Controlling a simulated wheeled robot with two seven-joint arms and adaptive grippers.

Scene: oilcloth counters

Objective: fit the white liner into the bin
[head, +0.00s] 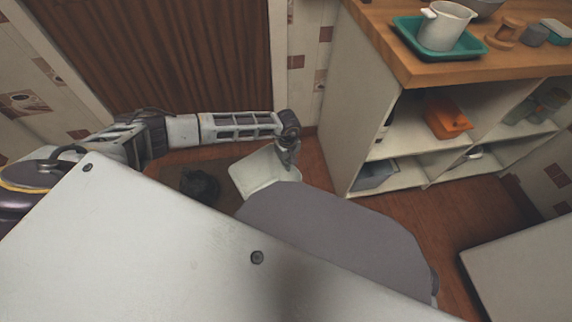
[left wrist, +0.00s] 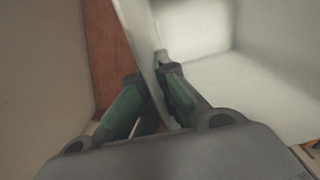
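The white liner (head: 262,172) is an open, pale box-like container low by the floor, in the middle of the head view. The grey panel in front hides its near part. My left gripper (head: 287,158) is at its far right rim, pointing down. In the left wrist view, the gripper's green and grey fingers (left wrist: 150,82) lie on either side of the liner's thin wall (left wrist: 150,45), closed on it. The liner's inside (left wrist: 265,90) opens to the right. I cannot make out the bin for certain. My right gripper is not in view.
A shelf unit (head: 350,110) stands at the right, with a teal tray (head: 408,32) and white pot (head: 440,28) on top and an orange container (head: 446,118) inside. Brown floor (head: 315,175) shows between liner and shelf. A dark object (head: 200,186) lies left of the liner.

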